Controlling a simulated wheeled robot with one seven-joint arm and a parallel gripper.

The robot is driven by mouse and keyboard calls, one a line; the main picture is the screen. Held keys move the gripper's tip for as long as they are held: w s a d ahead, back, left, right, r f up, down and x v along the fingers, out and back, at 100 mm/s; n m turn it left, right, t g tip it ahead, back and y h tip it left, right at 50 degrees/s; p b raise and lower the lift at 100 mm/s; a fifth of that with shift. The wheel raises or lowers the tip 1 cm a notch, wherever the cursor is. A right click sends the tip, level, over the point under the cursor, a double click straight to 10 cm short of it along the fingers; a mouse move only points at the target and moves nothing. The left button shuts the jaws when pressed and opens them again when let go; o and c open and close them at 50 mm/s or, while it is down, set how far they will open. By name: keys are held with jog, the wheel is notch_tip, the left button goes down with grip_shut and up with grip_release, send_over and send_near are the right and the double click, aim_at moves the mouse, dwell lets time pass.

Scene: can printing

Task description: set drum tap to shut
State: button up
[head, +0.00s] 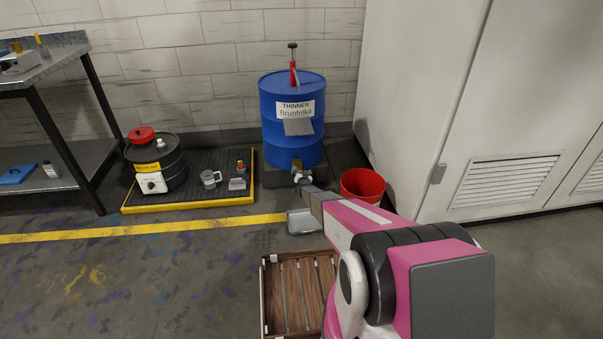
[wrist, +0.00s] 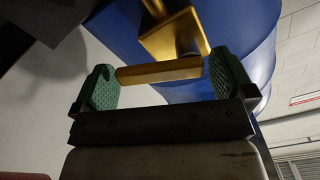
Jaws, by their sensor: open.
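The blue thinner drum (head: 292,110) stands at the back wall, with a label and a red hand pump on top. Its brass tap (head: 297,165) sits low on the front, partly hidden behind my gripper (head: 303,179). In the wrist view the brass tap body (wrist: 172,42) shows above, against the blue drum (wrist: 243,30). A brass bar, apparently the tap's lever (wrist: 160,72), lies crosswise between the two green finger pads of my gripper (wrist: 164,80). The jaws are open, one pad near each end of the bar. I cannot tell whether either pad touches it.
A red bucket (head: 363,187) stands right of the tap and a grey tray (head: 303,221) lies on the floor in front. A wooden crate (head: 299,290) is nearer. A black drum (head: 157,165) stands on a yellow-edged pallet (head: 190,203) at left. A white cabinet (head: 430,90) bounds the right.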

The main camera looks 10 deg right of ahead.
jog(key=shift+w, duration=0.15)
jog(key=c, duration=0.8)
jog(key=shift+r, duration=0.1)
jog(key=n, duration=0.2)
jog(key=r+n, duration=0.1)
jog(key=n, duration=0.1)
jog(key=shift+n, duration=0.3)
jog(key=o, duration=0.8)
